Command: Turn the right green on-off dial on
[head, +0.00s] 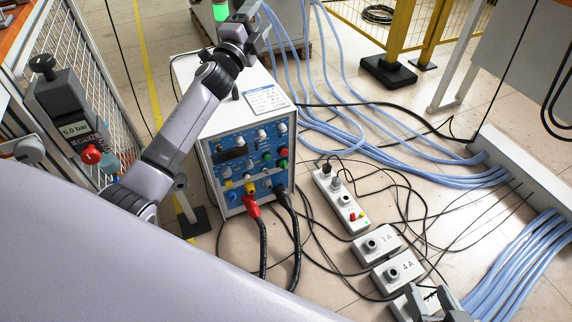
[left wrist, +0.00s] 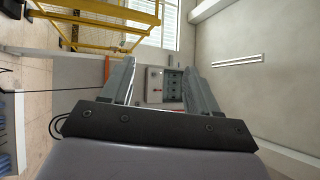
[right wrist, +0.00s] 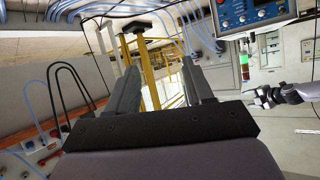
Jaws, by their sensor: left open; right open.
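The heater, a white box (head: 222,105) with a blue control panel (head: 235,170), stands on the floor at the centre of the head view. A small green dial (head: 283,163) sits at the panel's right side, below a red one (head: 283,152); its setting is too small to read. The panel also shows in the right wrist view (right wrist: 238,14). My right gripper (head: 435,298) is open at the lower right, well away from the panel; its spread fingers show in the right wrist view (right wrist: 160,68). My left gripper (left wrist: 157,68) is open and empty, its arm reaching past the heater's top.
Red and black plugs (head: 251,204) with thick cables leave the panel's front. A pressure unit (head: 75,125) stands at left. Yellow posts (head: 398,30) stand behind.

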